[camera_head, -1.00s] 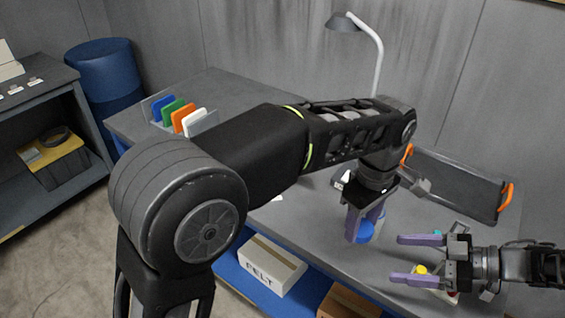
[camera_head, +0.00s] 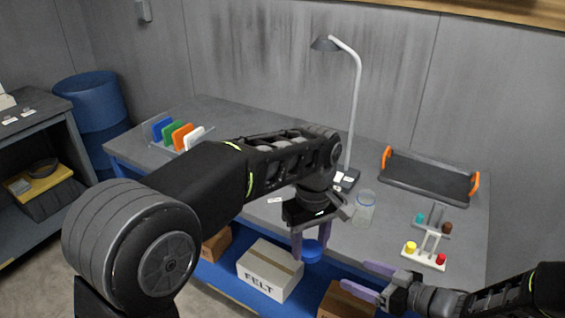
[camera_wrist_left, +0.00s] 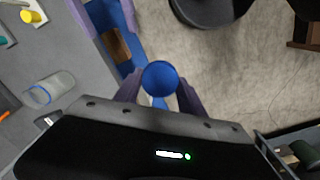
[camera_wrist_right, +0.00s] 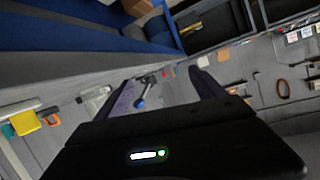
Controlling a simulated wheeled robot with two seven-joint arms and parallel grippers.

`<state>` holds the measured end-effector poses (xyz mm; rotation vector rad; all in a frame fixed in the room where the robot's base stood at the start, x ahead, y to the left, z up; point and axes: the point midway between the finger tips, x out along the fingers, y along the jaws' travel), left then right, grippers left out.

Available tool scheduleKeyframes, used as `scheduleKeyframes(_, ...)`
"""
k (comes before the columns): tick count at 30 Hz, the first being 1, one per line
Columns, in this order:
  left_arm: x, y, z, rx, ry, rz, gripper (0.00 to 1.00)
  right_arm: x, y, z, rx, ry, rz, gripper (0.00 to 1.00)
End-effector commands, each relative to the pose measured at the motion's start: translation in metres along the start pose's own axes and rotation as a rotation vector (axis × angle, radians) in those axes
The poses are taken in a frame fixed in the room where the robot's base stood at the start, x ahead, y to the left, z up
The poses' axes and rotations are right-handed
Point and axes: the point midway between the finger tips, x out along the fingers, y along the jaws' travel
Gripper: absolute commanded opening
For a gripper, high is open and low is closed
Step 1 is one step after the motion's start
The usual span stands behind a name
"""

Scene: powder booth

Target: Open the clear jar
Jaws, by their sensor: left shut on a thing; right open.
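The clear jar (camera_head: 366,208) stands upright on the grey table near its front edge, its top showing a blue ring and no lid on it. It also shows in the left wrist view (camera_wrist_left: 50,91). My left gripper (camera_head: 311,254) is shut on a blue lid (camera_wrist_left: 160,77), held to the left of the jar and beyond the table's front edge. The lid also shows between the purple fingers in the head view (camera_head: 313,247). My right gripper (camera_head: 371,281) is open and empty, in front of the table and below the jar in the picture.
A lamp (camera_head: 352,110) stands behind the jar. To the right are small racks with coloured knobs (camera_head: 424,258) and a dark tray with orange handles (camera_head: 430,178). Coloured plates (camera_head: 178,135) stand at the back left. A FELT box (camera_head: 270,270) sits on the blue lower shelf.

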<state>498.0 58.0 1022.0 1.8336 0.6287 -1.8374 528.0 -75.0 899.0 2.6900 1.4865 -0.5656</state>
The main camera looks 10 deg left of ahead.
Motion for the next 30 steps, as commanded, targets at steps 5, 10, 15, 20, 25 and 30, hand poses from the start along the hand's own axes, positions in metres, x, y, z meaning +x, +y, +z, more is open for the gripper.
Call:
scheduleKeyframes(5,0.005,-0.013,-0.02,0.099,-0.001,0.0,0.0,0.014,0.007,0.04,0.147,-0.052,0.13,0.8)
scheduleKeyframes(10,0.012,-0.034,-0.048,0.253,-0.001,0.0,0.0,0.019,-0.003,0.119,0.387,-0.203,0.299,0.8)
scheduleKeyframes(15,0.021,-0.061,-0.079,0.445,0.0,-0.002,0.0,0.001,-0.058,0.221,0.688,-0.469,0.439,0.8)
scheduleKeyframes(20,0.026,-0.08,-0.098,0.575,0.002,-0.003,0.0,-0.024,-0.12,0.277,0.892,-0.676,0.487,0.8)
scheduleKeyframes(25,0.029,-0.091,-0.107,0.648,0.002,-0.005,0.0,-0.041,-0.161,0.3,1.008,-0.795,0.501,0.8)
scheduleKeyframes(30,0.03,-0.093,-0.11,0.668,0.002,-0.005,0.0,-0.045,-0.171,0.304,1.036,-0.823,0.504,0.8)
